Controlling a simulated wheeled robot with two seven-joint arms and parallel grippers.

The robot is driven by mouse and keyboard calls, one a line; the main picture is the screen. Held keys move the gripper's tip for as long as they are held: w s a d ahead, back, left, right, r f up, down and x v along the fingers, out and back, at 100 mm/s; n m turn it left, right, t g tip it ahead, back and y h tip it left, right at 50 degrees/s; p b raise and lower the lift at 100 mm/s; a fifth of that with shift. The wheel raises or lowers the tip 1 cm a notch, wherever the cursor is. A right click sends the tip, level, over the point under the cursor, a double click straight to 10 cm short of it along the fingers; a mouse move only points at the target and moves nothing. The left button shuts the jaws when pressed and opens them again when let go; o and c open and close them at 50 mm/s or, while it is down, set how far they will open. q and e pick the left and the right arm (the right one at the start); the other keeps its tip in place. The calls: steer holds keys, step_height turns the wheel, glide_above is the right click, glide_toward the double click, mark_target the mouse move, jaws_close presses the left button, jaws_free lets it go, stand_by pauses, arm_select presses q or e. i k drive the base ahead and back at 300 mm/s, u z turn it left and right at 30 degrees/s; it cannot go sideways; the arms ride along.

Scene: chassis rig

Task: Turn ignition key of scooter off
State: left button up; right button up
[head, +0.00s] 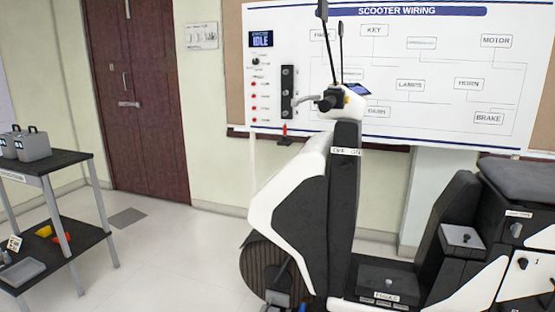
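The white and black scooter (293,198) stands upright right of centre, with its front to the left. Its handlebar (333,101) is at the top, with thin mirror stalks above it. A small white label (345,151) that seems to read OFF and ON sits on the dark upright panel below the handlebar. I cannot make out the ignition key or its position near this label; it is too small or hidden. Neither of my grippers is in the head view.
A wall board (410,70) headed SCOOTER WIRING hangs behind the scooter, with a small display (261,39) reading IDLE. A dark two-level table (50,165) with grey boxes stands at left. A brown door (135,90) is behind. The floor (165,255) between table and scooter is clear.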

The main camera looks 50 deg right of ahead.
mark_target(345, 165)
steer(key=z, duration=0.4)
steer(key=i, duration=1.4)
steer(key=z, duration=0.95)
